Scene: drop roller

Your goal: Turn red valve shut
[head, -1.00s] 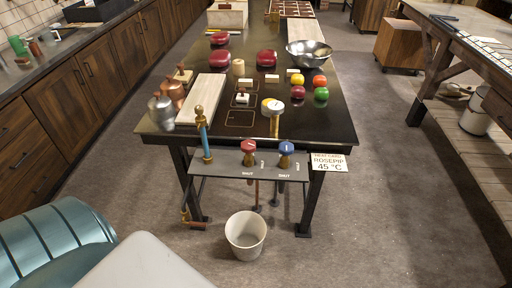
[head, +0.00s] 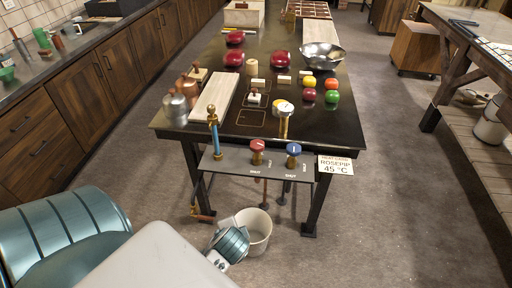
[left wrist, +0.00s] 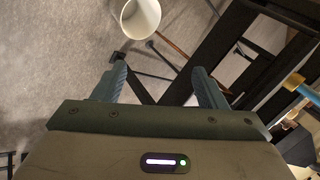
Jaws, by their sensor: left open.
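The red valve (head: 258,148) is a red-topped knob on a brass stem, on the dark panel (head: 224,166) at the table's front edge. A blue valve (head: 293,150) stands to its right. "SHUT" is printed on the panel near each knob. My left gripper (left wrist: 161,82) is open and empty in the left wrist view, its two teal fingers apart. In the head view a teal part of my left arm shows low, in front of the bucket, below the panel and apart from the red valve. The red valve cannot be made out in the left wrist view. My right gripper is not in view.
A white bucket (head: 259,232) stands on the floor below the panel; it also shows in the left wrist view (left wrist: 141,17). A blue pipe (head: 214,139) rises left of the red valve. A dial gauge (head: 284,108) stands behind. A "ROSEPIP 45 °C" card (head: 336,165) hangs right.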

